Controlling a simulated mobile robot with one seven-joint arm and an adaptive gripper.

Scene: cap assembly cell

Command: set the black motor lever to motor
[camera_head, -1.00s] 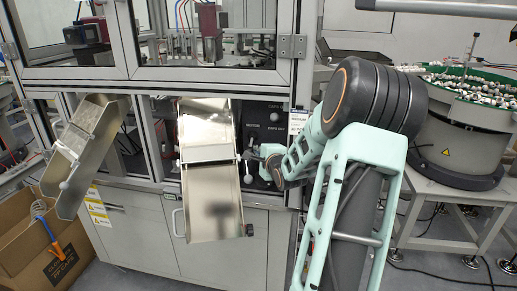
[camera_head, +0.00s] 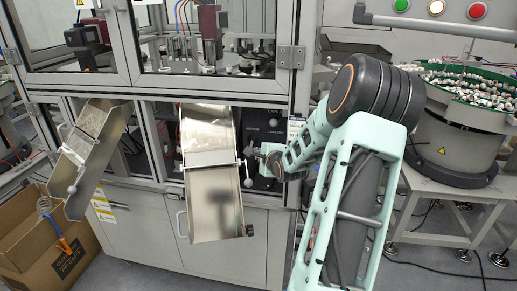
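A black control panel (camera_head: 261,124) with small white lettering is set in the machine's front, right of the middle metal chute. Small round controls show on it, but I cannot tell which is the motor lever or how it is set. My gripper (camera_head: 250,158) is in front of the panel's lower part, close to the chute's right edge. It is small and partly hidden by my wrist, so its fingers and any contact with the panel cannot be made out.
The middle metal chute (camera_head: 214,190) and the left metal chute (camera_head: 98,135) stick out from the machine. A cardboard box (camera_head: 45,250) stands at the lower left. A round bowl feeder (camera_head: 463,135) full of small parts stands at the right. Several push buttons show at the top right.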

